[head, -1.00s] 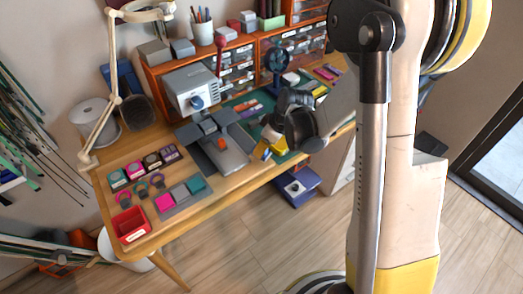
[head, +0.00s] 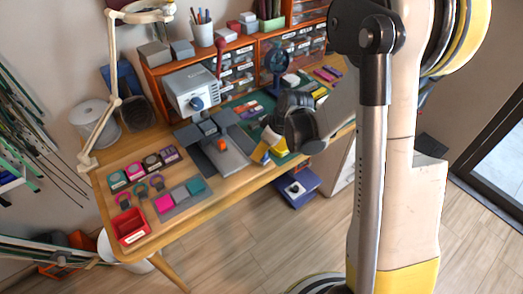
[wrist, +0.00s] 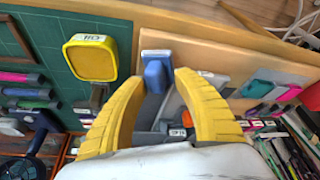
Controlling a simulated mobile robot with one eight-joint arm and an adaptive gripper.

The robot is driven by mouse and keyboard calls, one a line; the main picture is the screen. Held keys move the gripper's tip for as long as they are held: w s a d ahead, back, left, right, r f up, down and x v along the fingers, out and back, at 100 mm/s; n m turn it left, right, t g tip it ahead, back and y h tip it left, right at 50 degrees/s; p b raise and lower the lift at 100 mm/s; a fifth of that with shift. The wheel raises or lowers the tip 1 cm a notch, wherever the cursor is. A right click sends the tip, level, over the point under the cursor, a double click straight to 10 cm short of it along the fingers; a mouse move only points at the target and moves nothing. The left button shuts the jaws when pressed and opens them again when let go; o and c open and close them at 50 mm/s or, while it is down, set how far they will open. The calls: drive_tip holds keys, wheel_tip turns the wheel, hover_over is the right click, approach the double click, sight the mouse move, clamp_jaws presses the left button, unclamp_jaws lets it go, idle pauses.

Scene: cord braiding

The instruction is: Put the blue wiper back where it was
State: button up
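The blue wiper (wrist: 155,76), a small blue block with a pale grey-blue end, shows in the wrist view near the bench's front edge. My gripper (wrist: 160,82) has two yellow fingers standing apart on either side of the blue piece, with visible gaps. I cannot tell how far above or below the fingertips it lies. In the head view my gripper (head: 266,147) is over the bench, right of the grey machine plate (head: 222,160). The wiper is not clear in the head view.
A yellow oil tin (wrist: 90,57) stands on the green mat beside my gripper. An orange piece (head: 222,146) sits on the machine plate. Drawers line the back.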

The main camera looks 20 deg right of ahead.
drive_tip(key=p+v, duration=0.4)
drive_tip(key=v, duration=0.9)
drive_tip(key=s+a+r+m+t+h, duration=0.3)
drive_tip(key=s+r+m, duration=0.5)
drive_tip(key=s+r, duration=0.5)
drive_tip(key=s, duration=0.3)
drive_tip(key=shift+a+r+t, duration=0.2)
drive_tip(key=shift+t, duration=0.2)
